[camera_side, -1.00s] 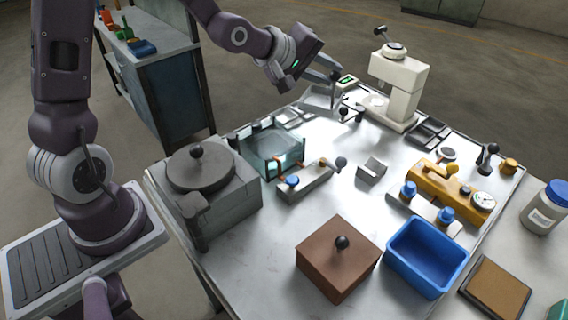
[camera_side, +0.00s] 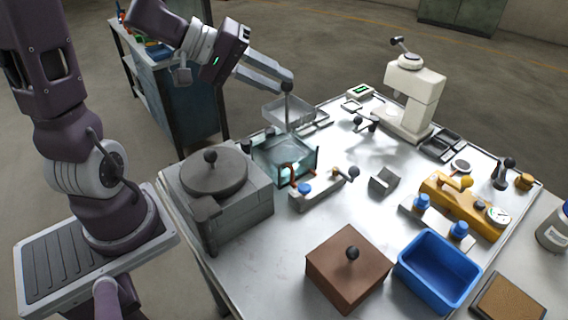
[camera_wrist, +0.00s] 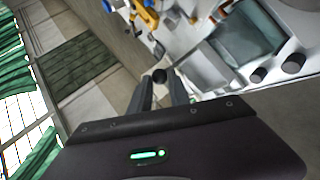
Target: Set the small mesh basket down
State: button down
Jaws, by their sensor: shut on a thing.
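The small mesh basket (camera_side: 287,113) is a pale, shallow tray on a thin upright handle topped by a black knob (camera_side: 287,87). My gripper (camera_side: 284,82) is shut on that knob, and the basket hangs below it, roughly level. In the side view the basket appears just above and behind the glass tank (camera_side: 266,160); its exact height is hard to tell. In the wrist view the black knob (camera_wrist: 159,75) is between my fingertips, and the tank (camera_wrist: 245,42) shows at the upper right.
A grey lidded furnace block (camera_side: 238,205) stands left of the tank. A clamp fixture with a blue knob (camera_side: 305,188) is in front of it. A cream press (camera_side: 412,92) is at the back right. A brown lidded box (camera_side: 340,285) and blue bin (camera_side: 440,270) are in front.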

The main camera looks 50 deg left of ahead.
aim_at(286, 133)
jog(key=shift+h, duration=0.3)
jog(key=f, duration=0.3)
jog(key=s+f, duration=0.1)
jog(key=f, duration=0.6)
jog(key=shift+s+f, duration=0.1)
jog(key=shift+s, duration=0.2)
jog(key=shift+f, duration=0.3)
jog(key=shift+f, duration=0.45)
jog(key=c, duration=1.2)
grip_release()
jog(key=shift+c, duration=0.2)
jog(key=shift+a+r, duration=0.1)
